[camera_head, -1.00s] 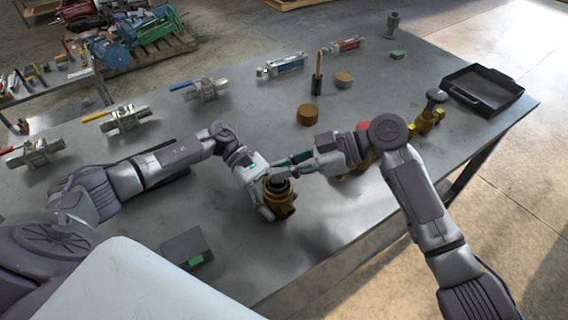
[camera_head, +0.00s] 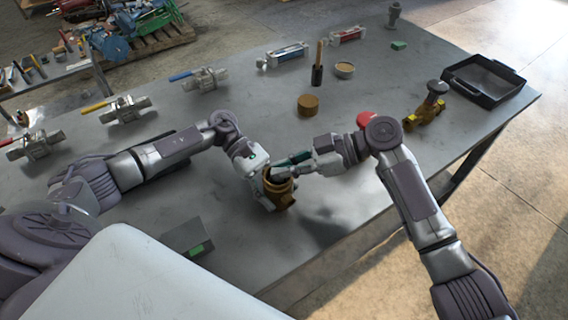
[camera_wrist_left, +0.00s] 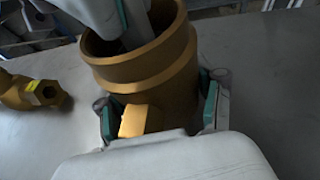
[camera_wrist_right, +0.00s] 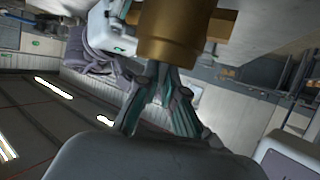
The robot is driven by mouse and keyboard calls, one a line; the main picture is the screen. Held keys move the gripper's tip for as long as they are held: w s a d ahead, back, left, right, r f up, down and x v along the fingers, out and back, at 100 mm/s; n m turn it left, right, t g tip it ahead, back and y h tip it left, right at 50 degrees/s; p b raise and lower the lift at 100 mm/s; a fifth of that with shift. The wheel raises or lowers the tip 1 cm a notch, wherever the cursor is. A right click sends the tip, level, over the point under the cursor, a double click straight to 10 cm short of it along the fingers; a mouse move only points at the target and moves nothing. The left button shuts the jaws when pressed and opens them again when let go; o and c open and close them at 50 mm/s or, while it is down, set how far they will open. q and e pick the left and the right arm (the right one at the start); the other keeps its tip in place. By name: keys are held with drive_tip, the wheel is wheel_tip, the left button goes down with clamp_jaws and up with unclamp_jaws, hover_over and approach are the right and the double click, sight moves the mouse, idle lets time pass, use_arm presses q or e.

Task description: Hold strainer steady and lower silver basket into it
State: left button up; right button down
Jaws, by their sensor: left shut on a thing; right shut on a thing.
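The strainer (camera_head: 285,196) is a brass body standing upright on the table with its round mouth up. My left gripper (camera_head: 268,184) is shut on it; in the left wrist view its fingers (camera_wrist_left: 160,112) sit on both sides of the strainer (camera_wrist_left: 160,72). My right gripper (camera_head: 290,168) is at the strainer's mouth, and in the left wrist view its fingers reach into the opening. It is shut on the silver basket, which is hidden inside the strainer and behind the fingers. The right wrist view shows my right fingers (camera_wrist_right: 160,95) against the brass strainer (camera_wrist_right: 172,35).
A second brass fitting (camera_head: 424,113) with a dark knob and a black tray (camera_head: 488,100) are at the right. A red disc (camera_head: 367,119) lies near my right wrist. A brass cap (camera_head: 308,105) stands behind. A grey block (camera_head: 187,234) lies at front left.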

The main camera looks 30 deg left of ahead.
sight(284, 180)
drive_tip(key=shift+f, duration=0.25)
drive_tip(key=c, duration=1.2)
unclamp_jaws()
drive_tip(key=shift+f, duration=0.1)
drive_tip(key=o, duration=0.3)
drive_tip(key=shift+o, duration=0.2)
drive_tip(key=shift+d+f, duration=0.15)
use_arm(q)
drive_tip(key=shift+s, duration=0.1)
use_arm(e)
drive_tip(key=shift+w, duration=0.1)
wheel_tip(284, 180, up, 7)
drive_tip(key=shift+r, duration=0.2)
